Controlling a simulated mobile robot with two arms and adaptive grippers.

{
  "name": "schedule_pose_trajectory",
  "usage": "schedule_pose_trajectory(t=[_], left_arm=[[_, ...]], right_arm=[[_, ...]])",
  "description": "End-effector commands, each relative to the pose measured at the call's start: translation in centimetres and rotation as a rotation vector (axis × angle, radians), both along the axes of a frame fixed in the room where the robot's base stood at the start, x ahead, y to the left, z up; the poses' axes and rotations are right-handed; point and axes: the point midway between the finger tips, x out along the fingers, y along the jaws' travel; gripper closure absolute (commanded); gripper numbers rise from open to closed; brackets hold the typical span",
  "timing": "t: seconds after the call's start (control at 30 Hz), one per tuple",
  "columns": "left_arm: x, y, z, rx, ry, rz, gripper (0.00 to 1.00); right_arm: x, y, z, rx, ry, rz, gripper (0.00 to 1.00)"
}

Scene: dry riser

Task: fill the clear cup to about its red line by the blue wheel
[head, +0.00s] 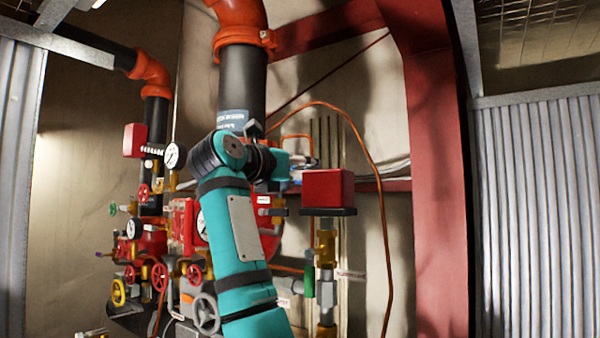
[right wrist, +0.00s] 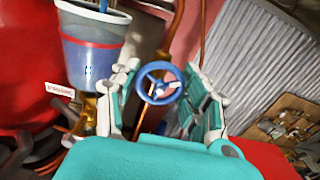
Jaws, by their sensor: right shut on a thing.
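The clear cup (right wrist: 92,62) stands at the upper left of the right wrist view, with its red line (right wrist: 90,43) around its upper part. Below the line the cup looks blue-grey, and above it paler; I cannot tell the exact liquid level. A blue strip shows at its mouth. The blue wheel (right wrist: 158,83) is right of the cup, between the fingers of my right gripper (right wrist: 162,100), which is shut on it. In the head view my right arm hides the wheel and cup. My left gripper is not in view.
A large red body (right wrist: 30,60) is left of the cup. In the head view, red valve wheels (head: 159,277), gauges (head: 175,155) and a red box (head: 328,189) crowd around my arm. A red column (head: 437,190) stands to the right.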

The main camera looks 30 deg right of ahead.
Motion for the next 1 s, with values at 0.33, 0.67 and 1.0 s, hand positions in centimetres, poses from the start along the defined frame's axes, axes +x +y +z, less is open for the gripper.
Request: schedule_pose_trajectory(t=[0.33, 0.67, 1.0], left_arm=[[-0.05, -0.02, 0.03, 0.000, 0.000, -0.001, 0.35], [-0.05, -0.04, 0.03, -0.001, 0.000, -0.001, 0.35], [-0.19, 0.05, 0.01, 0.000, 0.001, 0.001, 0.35]], right_arm=[[-0.02, 0.03, 0.09, 0.092, -0.228, 0.002, 0.87], [-0.04, -0.01, 0.08, 0.092, -0.229, 0.000, 0.46], [-0.10, 0.29, 0.03, 0.091, -0.227, 0.001, 0.43]])
